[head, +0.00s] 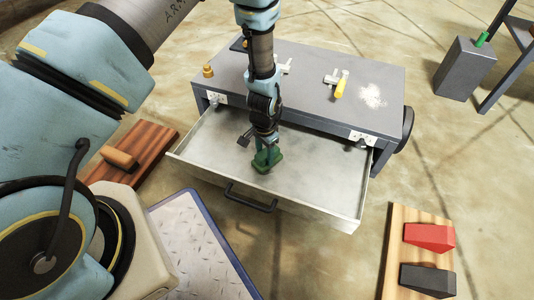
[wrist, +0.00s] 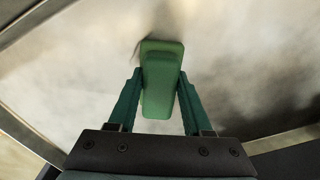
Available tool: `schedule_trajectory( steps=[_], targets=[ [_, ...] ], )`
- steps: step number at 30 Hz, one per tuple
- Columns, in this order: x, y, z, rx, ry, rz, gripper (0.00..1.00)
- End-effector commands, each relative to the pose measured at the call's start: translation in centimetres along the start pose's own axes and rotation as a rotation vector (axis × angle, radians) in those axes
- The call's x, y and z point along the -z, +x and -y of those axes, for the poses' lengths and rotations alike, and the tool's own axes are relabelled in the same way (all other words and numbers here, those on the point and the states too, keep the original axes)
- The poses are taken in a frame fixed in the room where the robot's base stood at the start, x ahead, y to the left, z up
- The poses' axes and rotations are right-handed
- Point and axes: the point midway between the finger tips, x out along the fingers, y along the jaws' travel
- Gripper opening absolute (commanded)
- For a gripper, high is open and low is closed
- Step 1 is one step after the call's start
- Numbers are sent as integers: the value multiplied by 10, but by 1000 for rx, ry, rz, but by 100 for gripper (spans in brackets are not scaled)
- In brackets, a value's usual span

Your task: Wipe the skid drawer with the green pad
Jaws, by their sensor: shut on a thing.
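The skid drawer (head: 315,185) is pulled open from the grey cabinet, its pale metal floor bare apart from the pad. The green pad (head: 267,160) is down in the drawer, left of its middle. My gripper (head: 265,148) points down and is shut on the pad. In the wrist view, the two fingers of my gripper (wrist: 160,95) hold the green pad (wrist: 162,80) from both sides. The drawer floor (wrist: 235,75) shows around it with dark, blurry smudges at the right and a small dark mark at the pad's upper left. I cannot tell whether the pad touches the floor.
The cabinet top (head: 310,75) holds a yellow-handled tool (head: 341,86), a brass knob (head: 208,71) and white powder (head: 372,95). A board with red (head: 430,237) and black (head: 428,279) blocks lies at lower right. A wooden board (head: 135,150) lies left. The drawer walls surround my gripper.

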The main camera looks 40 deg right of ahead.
Motion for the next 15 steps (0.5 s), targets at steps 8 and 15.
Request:
schedule_trajectory(
  steps=[8,15],
  targets=[
    [-11,2,21,0,-2,1,5],
    [-12,-1,23,1,0,1,5]
  ],
)
